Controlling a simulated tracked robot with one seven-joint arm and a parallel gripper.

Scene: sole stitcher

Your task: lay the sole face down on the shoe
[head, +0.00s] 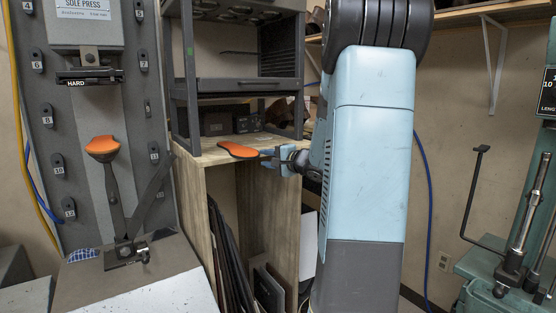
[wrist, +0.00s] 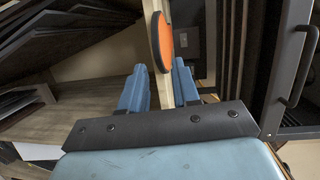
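An orange sole (head: 238,150) with a dark rim lies at the front edge of the wooden shelf top, its near end close to my gripper. My gripper (head: 272,157) is at the sole's right end. In the wrist view the blue fingers (wrist: 160,85) stand apart, and the sole (wrist: 163,43) shows just beyond and between their tips. I see no clear contact on both sides. At the left, an orange-faced shoe part (head: 103,146) sits on a dark post of the sole press, under the pressing head. Whether it is the whole shoe is hard to tell.
The wooden shelf unit (head: 190,180) stands under my gripper, with a dark metal rack (head: 240,85) above and behind. Dark panels (head: 228,255) lean inside it. The sole press (head: 65,120) is left. A green machine (head: 510,250) is right. Open air lies between shelf and press.

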